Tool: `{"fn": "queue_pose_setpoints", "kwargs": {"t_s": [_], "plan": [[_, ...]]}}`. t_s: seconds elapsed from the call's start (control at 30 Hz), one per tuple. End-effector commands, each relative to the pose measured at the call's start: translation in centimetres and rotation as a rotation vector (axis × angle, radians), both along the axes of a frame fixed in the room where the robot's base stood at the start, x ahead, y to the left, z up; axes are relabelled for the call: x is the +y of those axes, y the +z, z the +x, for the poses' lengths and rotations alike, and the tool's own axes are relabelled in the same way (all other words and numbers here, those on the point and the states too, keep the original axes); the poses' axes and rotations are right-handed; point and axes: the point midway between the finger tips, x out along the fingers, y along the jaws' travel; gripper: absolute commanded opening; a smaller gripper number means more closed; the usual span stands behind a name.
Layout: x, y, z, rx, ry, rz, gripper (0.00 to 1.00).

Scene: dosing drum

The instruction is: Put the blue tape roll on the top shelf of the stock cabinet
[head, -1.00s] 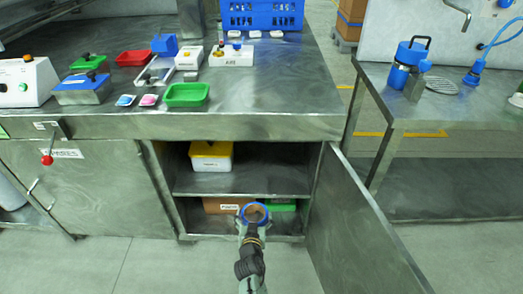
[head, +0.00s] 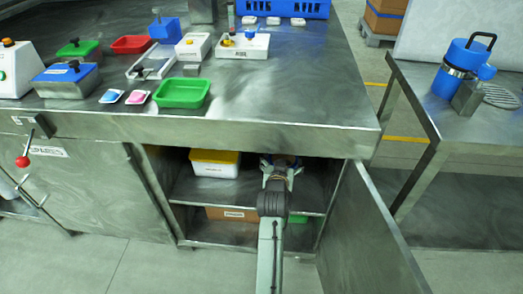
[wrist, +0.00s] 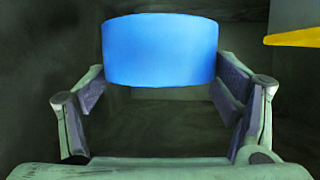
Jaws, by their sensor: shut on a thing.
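The blue tape roll (wrist: 160,48) is between the two fingers of my gripper (wrist: 160,84) in the wrist view, and the fingers are shut on it. In the head view my gripper (head: 279,166) reaches into the upper compartment of the open stock cabinet (head: 160,193), above the top shelf (head: 225,194) and toward its right side. Only a little blue of the roll shows there; my arm hides most of it. I cannot tell whether the roll touches the shelf.
A white box with a yellow lid (head: 215,164) stands on the same shelf, left of my gripper. A brown box (head: 230,213) and a green thing (head: 297,218) are in the lower compartment. The open door (head: 365,235) stands to the right. The worktop edge (head: 270,134) runs above.

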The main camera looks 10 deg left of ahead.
Motion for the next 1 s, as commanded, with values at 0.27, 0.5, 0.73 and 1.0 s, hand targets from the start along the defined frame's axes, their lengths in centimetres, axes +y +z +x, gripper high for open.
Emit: {"fn": "queue_pose_setpoints", "kwargs": {"t_s": [0.27, 0.5, 0.73, 1.0], "plan": [[0.0, -5.0, -0.1, 0.004, 0.001, -0.002, 0.51], [0.0, -7.7, -0.1, 0.006, 0.001, -0.001, 0.51], [0.0, -9.8, -0.1, 0.002, 0.000, 0.000, 0.51], [0.0, -9.9, -0.1, 0.002, 0.000, 0.000, 0.51]]}}
